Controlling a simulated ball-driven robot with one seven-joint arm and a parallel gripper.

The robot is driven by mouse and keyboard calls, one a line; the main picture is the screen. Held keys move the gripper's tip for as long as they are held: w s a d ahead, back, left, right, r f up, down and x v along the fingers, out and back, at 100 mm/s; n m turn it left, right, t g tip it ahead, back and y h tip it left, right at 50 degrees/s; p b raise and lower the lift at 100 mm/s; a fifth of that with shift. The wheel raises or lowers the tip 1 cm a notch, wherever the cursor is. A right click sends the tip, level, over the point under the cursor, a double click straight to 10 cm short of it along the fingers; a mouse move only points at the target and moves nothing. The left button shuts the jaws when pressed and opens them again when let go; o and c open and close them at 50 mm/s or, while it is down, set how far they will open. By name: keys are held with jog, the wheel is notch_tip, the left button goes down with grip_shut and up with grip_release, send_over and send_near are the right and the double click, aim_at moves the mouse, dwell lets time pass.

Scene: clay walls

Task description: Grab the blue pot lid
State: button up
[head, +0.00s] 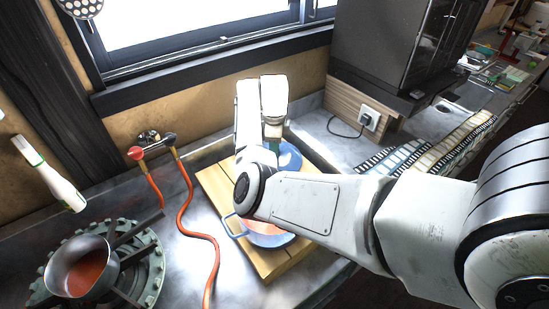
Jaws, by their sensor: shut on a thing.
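The blue pot lid (290,157) shows as a blue rounded shape just behind my forearm, partly hidden by it. My gripper (272,146) is at its left edge, shut on it, though the arm hides most of the fingers. A blue pot (238,228) with reddish contents stands on a wooden board (214,186), below and left of the lid. My arm covers part of the pot. I cannot tell whether the lid touches the board.
A saucepan (78,270) with red sauce sits on a gas burner (148,283) at the lower left. A red hose (190,222) runs down the counter from a wall valve (150,142). A dark oven (395,45) stands at the back right. A patterned towel (425,150) lies at right.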

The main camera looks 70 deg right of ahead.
grip_shut()
jog(key=shift+r, duration=0.15)
